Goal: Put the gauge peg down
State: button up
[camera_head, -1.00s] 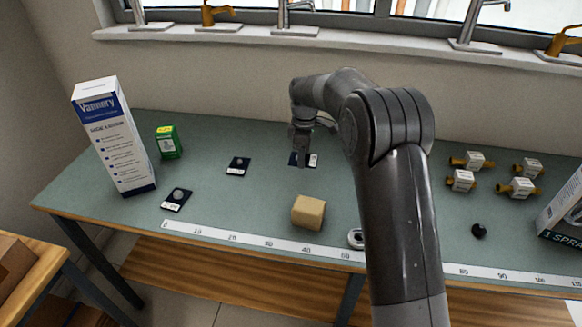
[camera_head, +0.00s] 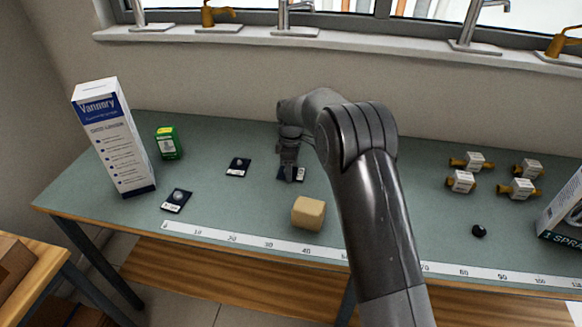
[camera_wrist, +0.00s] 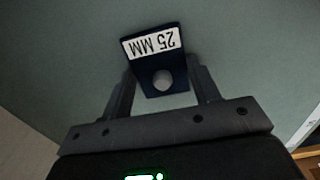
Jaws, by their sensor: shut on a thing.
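The gauge peg shows in the wrist view as a dark blue plate (camera_wrist: 150,66) with a round grey knob and a white label reading "25 MM". It sits between the two fingers of my gripper (camera_wrist: 163,85), which is shut on it. In the head view my gripper (camera_head: 289,172) points down over the back middle of the bench, with the dark plate (camera_head: 298,174) partly hidden behind it. I cannot tell whether the plate touches the bench top (camera_head: 215,140).
Two similar labelled dark plates (camera_head: 238,167) (camera_head: 177,201) with knobs lie to the left. A tan block (camera_head: 308,213) is in front of my gripper, behind a ruler strip (camera_head: 250,240). A tall white box (camera_head: 112,140) and small green box (camera_head: 168,143) stand left; several brass fittings (camera_head: 461,181) lie right.

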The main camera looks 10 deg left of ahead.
jog(key=o, duration=1.2)
notch_tip(320, 180, up, 12)
jog(key=s+d+r+m+t, duration=0.1)
jog(key=s+d+r+m, duration=0.4)
jog(key=d+r, duration=0.5)
jog(key=s+d+r+m+t, duration=0.2)
jog(key=s+d+r+m, duration=0.15)
jog(key=s+d, duration=0.5)
jog(key=s+d+r+m+t, duration=0.1)
jog(key=s+d+r+m, duration=0.4)
jog(key=s, duration=0.7)
jog(key=s+d+f+m, duration=0.2)
jog(key=s+f, duration=0.2)
jog(key=s, duration=0.2)
jog(key=s+d+f+m+t, duration=0.1)
jog(key=s+d+f+m, duration=0.1)
jog(key=s, duration=0.5)
jog(key=shift+s+d+f+t, duration=0.25)
jog(key=shift+d+f+t, duration=0.05)
jog(key=shift+d+f, duration=0.55)
